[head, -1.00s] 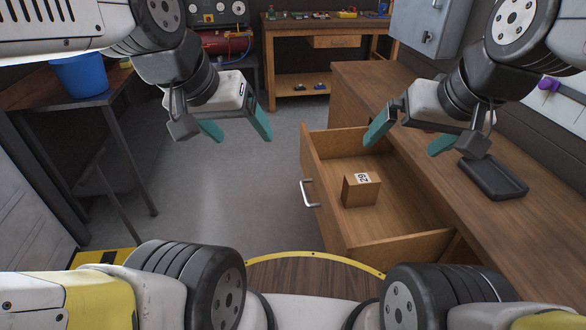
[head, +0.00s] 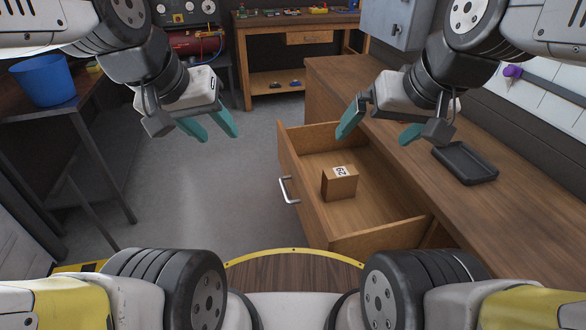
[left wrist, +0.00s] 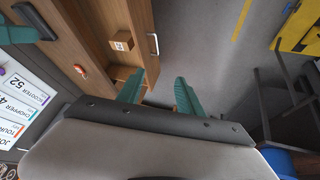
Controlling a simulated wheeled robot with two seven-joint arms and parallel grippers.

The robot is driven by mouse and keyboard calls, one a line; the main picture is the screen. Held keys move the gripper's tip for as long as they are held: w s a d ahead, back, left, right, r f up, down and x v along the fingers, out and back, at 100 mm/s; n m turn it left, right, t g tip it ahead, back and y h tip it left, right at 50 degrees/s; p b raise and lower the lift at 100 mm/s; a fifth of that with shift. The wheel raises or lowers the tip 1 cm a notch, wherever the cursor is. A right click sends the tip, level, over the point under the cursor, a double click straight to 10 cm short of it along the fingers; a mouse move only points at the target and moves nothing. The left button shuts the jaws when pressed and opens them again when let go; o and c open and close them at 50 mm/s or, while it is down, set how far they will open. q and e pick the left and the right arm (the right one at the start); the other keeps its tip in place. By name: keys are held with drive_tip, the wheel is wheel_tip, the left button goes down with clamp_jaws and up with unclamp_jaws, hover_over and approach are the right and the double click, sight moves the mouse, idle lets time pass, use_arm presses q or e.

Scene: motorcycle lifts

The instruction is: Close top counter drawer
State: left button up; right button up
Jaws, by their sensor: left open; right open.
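The top counter drawer (head: 317,222) is pulled out from the wooden counter (head: 430,160). A silver bar handle (head: 288,190) is on its front face. A small cardboard box (head: 339,184) marked 29 lies inside the drawer; it also shows in the left wrist view (left wrist: 121,41). My left gripper (head: 212,128) is open and empty, left of the drawer and apart from it. In the left wrist view its teal fingers (left wrist: 158,98) stand apart. My right gripper (head: 378,130) is open and empty above the drawer's far side and the counter edge.
A black tray (head: 464,163) lies on the counter at right. A dark table (head: 60,105) with a blue bucket (head: 43,82) stands at left. A wooden workbench (head: 290,50) is at the back. The grey floor (head: 190,195) left of the drawer is clear.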

use_arm(q)
drive_tip(key=w+d+f+n, duration=0.1)
drive_tip(key=w, duration=0.1)
drive_tip(key=w+f+n+g, duration=0.1)
drive_tip(key=w+n, duration=0.1)
drive_tip(key=w, duration=0.1)
drive_tip(key=w+d+n, duration=0.1)
drive_tip(key=w+n, duration=0.1)
drive_tip(key=shift+w+d+f+g+h, duration=0.3)
drive_tip(key=shift+w+f+h, duration=0.05)
drive_tip(key=shift+f+h, duration=0.05)
clamp_jaws()
drive_tip(key=w+d+f+n+g, duration=0.1)
drive_tip(key=w+d+f+n, duration=0.2)
drive_tip(key=w+f+n, duration=0.4)
drive_tip(key=w+d+f+n+g, duration=0.1)
drive_tip(key=w+d+f+n, duration=0.1)
drive_tip(key=f, duration=0.7)
drive_tip(key=w+d+f+n, duration=0.3)
drive_tip(key=w+f+n, duration=0.1)
drive_tip(key=f, duration=0.5)
drive_tip(key=w+d+f+n+g, duration=0.1)
drive_tip(key=w+d+f+n, duration=0.1)
drive_tip(key=f, duration=0.8)
drive_tip(key=shift+w+d+n+g, duration=0.3)
drive_tip(key=shift+w+n, duration=0.2)
drive_tip(key=shift+w, duration=0.25)
